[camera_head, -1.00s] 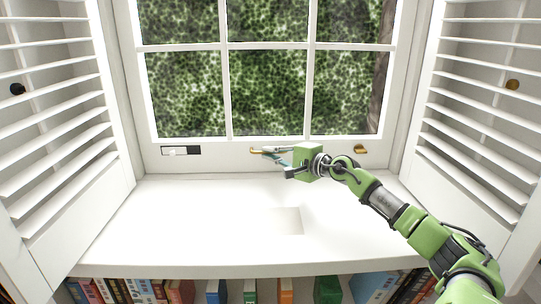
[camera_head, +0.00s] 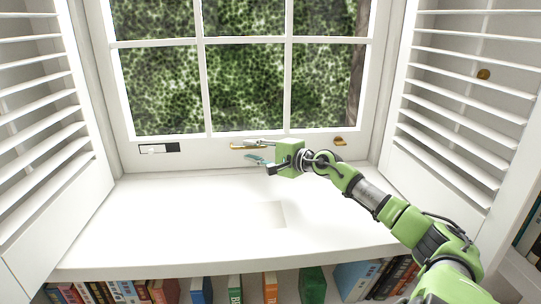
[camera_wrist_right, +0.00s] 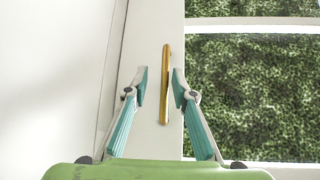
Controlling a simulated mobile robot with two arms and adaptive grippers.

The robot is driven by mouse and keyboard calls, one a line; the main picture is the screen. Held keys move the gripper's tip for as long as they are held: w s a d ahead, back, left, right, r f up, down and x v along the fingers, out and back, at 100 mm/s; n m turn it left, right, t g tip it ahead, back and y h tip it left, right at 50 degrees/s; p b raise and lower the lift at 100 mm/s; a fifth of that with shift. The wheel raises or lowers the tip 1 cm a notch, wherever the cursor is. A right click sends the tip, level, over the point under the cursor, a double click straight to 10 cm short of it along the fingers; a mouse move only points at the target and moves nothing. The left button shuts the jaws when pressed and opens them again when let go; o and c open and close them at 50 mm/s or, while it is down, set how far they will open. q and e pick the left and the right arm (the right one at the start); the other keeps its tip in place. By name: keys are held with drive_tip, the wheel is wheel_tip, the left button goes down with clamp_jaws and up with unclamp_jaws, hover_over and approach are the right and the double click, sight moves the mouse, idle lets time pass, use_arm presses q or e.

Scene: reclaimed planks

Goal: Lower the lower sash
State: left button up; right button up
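The lower sash (camera_head: 190,153) is white with several panes, and its bottom rail runs just above the sill. A slim brass handle (camera_head: 243,147) sits on this rail; it also shows in the right wrist view (camera_wrist_right: 166,85). My right gripper (camera_head: 253,151) is at the handle, its fingers pointing left. In the right wrist view, the right gripper (camera_wrist_right: 160,78) is open, with one teal-padded finger on each side of the handle and gaps showing. Contact cannot be made out. My left gripper is not in view.
White louvred shutters stand open at the left (camera_head: 40,120) and right (camera_head: 455,110). A black-and-white fitting (camera_head: 158,148) and a small brass piece (camera_head: 339,141) are on the rail. The white sill (camera_head: 170,220) is clear. Books (camera_head: 235,289) stand below it.

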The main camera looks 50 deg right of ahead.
drive_tip(key=s+d+r, duration=0.1)
drive_tip(key=s, duration=1)
drive_tip(key=shift+r, duration=0.25)
idle(0.3)
drive_tip(key=shift+s+f, duration=0.1)
